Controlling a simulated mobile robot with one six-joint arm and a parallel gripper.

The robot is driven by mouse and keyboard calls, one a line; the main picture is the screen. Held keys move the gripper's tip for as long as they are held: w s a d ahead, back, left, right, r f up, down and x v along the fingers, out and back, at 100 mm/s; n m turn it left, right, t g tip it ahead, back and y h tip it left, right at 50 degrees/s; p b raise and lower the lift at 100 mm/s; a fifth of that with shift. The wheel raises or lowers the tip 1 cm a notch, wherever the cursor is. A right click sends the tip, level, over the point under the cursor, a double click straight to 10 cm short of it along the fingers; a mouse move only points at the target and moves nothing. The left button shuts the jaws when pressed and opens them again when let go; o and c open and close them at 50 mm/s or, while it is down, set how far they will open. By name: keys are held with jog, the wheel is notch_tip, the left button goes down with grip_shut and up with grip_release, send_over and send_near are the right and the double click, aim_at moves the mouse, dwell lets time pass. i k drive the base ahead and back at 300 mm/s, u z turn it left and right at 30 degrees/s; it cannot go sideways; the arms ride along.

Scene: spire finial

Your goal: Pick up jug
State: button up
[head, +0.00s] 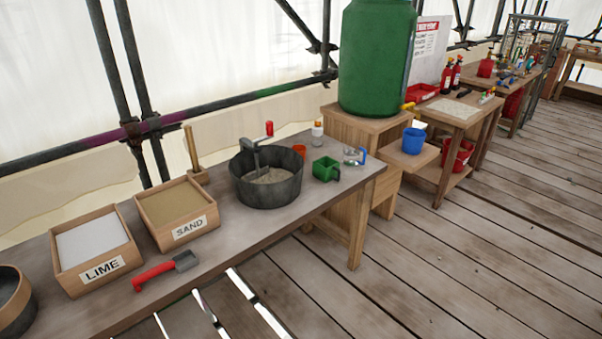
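A small green jug (326,169) stands upright on the near workbench (245,228), toward its right end. It is just right of a round dark grey tub (267,188) and looks apart from it. A loop that looks like its handle shows on its right side. My gripper is not in view.
Left of the tub are a sand box (178,203), a lime box (92,243) and a red-handled scoop (163,270). Small clamps (355,156) lie right of the jug. A green barrel (375,60) and blue bucket (413,140) stand beyond. The plank floor is clear.

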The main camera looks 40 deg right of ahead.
aim_at(352, 148)
jog(key=z, duration=0.9)
jog(key=k, duration=1)
jog(key=i, duration=0.9)
